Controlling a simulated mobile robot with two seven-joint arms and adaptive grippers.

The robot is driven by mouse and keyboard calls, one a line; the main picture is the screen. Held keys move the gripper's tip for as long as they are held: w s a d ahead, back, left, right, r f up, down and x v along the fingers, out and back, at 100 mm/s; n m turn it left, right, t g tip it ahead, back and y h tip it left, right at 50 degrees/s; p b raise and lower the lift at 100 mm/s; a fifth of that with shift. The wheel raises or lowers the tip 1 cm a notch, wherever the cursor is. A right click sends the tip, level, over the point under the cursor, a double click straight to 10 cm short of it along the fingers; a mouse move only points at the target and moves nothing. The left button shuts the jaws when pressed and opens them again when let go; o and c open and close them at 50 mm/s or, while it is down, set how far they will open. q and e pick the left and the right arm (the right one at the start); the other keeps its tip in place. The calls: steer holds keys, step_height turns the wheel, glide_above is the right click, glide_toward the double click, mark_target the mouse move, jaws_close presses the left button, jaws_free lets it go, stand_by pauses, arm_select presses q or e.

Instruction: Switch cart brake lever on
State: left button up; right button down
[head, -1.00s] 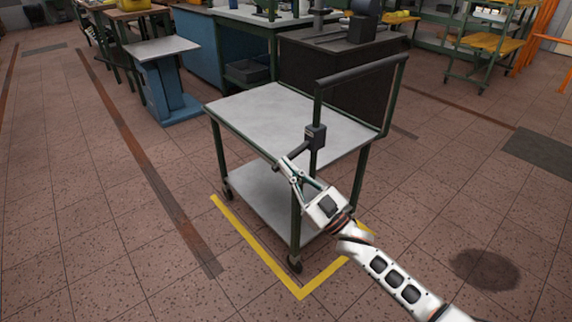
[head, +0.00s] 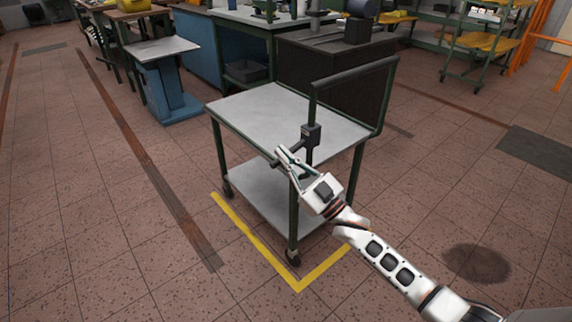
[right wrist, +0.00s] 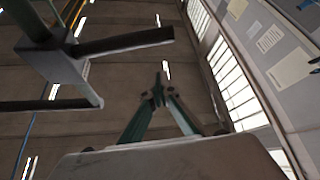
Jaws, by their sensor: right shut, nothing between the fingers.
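The cart (head: 262,112) stands on the floor with a grey top, a lower shelf and a raised push handle (head: 355,72). A dark brake box (head: 311,135) sits on the near handle post. Its dark lever (head: 293,152) points out to the left and slightly down, partly behind my right gripper (head: 281,150). My right gripper is shut and empty, with its tips close to the lever; contact cannot be told. In the right wrist view, the box (right wrist: 50,62) and lever (right wrist: 125,42) are at the upper left, and the shut fingertips (right wrist: 158,80) appear apart from the lever.
Yellow floor tape (head: 262,258) runs around the cart's near corner. A blue pedestal table (head: 168,85) and workbenches stand behind at the left. A rack with yellow shelves (head: 485,45) is at the far right. Open floor lies left and right of the cart.

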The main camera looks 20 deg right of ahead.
arm_select(q)
steer(key=shift+w+d+r, duration=0.2)
steer(key=shift+w+r, duration=0.05)
steer(key=shift+r, duration=0.05)
arm_select(e)
steer(key=v, duration=1)
steer(key=shift+f, duration=0.25)
steer(key=shift+a, duration=0.15)
